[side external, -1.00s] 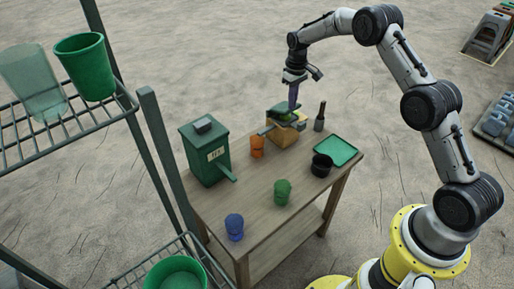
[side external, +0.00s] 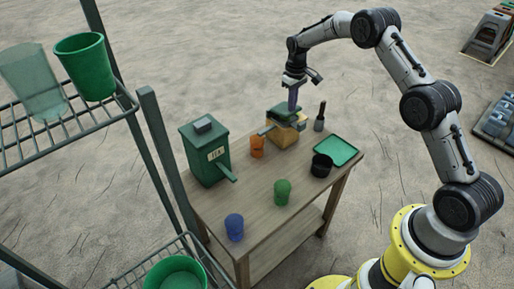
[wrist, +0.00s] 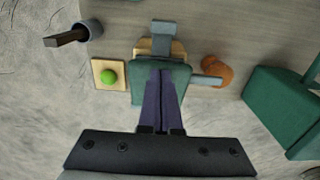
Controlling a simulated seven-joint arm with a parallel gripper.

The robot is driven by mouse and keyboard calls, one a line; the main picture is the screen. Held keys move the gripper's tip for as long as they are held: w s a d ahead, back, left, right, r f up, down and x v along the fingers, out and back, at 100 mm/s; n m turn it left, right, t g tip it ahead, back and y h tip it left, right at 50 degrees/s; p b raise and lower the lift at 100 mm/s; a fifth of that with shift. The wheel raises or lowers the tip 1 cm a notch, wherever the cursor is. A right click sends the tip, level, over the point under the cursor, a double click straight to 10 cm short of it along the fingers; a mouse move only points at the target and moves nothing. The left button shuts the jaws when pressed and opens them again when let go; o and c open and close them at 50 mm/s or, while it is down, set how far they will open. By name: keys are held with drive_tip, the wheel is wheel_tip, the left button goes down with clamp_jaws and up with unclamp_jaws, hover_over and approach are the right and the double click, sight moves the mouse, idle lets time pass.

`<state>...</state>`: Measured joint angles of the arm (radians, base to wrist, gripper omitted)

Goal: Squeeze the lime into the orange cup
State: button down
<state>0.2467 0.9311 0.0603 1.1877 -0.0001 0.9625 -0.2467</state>
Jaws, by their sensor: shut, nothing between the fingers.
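My gripper (side external: 292,107) is shut and empty, its purple fingers pointing down onto the green top plate (wrist: 146,82) of a wooden-based press (side external: 286,133). The fingertips (wrist: 161,76) overlap that plate in the wrist view; exact contact is hard to tell. The bright green lime (wrist: 108,77) sits on a small pale wooden square (wrist: 97,65) just left of the press in the wrist view. I cannot make the lime out in the side view. The orange cup (side external: 257,147) stands beside the press; in the wrist view the cup (wrist: 218,71) is at the end of a grey bar.
A green box (side external: 205,157) stands at the table's left. Blue (side external: 234,228) and green (side external: 282,192) cups are toward the front. A black pot (side external: 321,165), green tray (side external: 337,150) and dark holder (side external: 319,124) are at right. A metal rack stands left.

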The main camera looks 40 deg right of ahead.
drive_tip(key=shift+s+f, duration=0.1)
drive_tip(key=shift+f, duration=0.75)
idle(0.8)
drive_tip(key=shift+r, duration=4.2)
